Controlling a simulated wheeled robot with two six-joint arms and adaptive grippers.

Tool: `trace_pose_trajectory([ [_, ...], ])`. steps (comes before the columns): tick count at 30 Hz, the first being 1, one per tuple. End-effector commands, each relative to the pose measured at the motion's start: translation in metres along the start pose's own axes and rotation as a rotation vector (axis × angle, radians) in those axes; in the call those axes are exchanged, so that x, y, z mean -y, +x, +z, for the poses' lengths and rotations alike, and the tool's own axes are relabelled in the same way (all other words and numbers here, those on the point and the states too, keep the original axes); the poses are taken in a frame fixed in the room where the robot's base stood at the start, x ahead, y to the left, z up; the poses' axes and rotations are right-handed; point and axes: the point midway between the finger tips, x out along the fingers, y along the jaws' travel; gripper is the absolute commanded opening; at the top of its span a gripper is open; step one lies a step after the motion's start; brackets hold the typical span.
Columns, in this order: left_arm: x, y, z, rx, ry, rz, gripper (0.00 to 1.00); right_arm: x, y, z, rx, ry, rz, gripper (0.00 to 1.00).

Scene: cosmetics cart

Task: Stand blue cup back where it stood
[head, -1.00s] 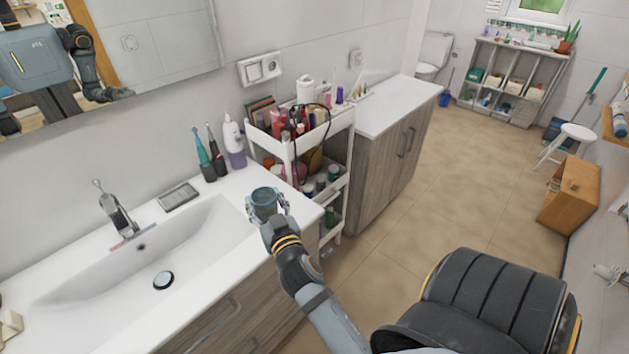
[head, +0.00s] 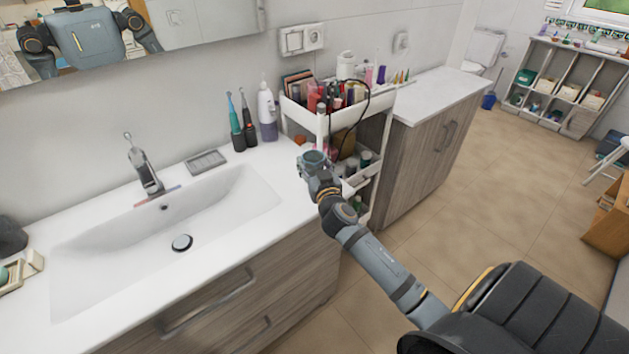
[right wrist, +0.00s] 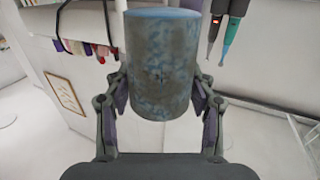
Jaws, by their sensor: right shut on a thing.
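The blue cup (head: 314,158) is a small grey-blue cylinder. It shows near the right end of the white sink counter (head: 270,215), in front of the cart. My right gripper (head: 317,169) is shut on the cup, one finger on each side. In the right wrist view the cup (right wrist: 160,65) fills the upper middle, mottled blue and grey, between the two fingers of the gripper (right wrist: 160,105). The cup looks upright in the head view. I cannot tell whether its base touches the counter. My left gripper is not in view.
The white cart (head: 322,122) full of cosmetics stands close behind and right of the cup. Electric toothbrushes (head: 240,128) and a white-purple bottle (head: 267,110) stand behind, by the wall. The basin (head: 165,220) lies to the left. A wooden cabinet (head: 420,150) stands beyond the cart.

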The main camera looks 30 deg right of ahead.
Motion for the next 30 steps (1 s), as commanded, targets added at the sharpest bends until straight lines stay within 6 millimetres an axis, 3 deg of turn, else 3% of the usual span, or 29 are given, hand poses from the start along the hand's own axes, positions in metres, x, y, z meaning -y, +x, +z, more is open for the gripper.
trace_pose_trajectory([
  [7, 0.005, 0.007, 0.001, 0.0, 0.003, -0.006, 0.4, -0.003, 0.005, 0.008, -0.001, -0.001, -0.001, 0.15],
  [13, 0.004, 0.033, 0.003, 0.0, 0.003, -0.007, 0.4, -0.005, 0.01, 0.044, 0.001, -0.001, -0.001, 0.15],
  [24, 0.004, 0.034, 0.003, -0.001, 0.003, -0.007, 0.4, -0.005, 0.01, 0.046, 0.0, 0.0, -0.001, 0.15],
  [25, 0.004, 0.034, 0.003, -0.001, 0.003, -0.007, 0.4, -0.005, 0.01, 0.046, 0.0, 0.0, -0.001, 0.57],
  [30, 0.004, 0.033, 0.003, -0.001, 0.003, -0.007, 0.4, -0.005, 0.01, 0.045, 0.0, 0.0, -0.001, 0.78],
])
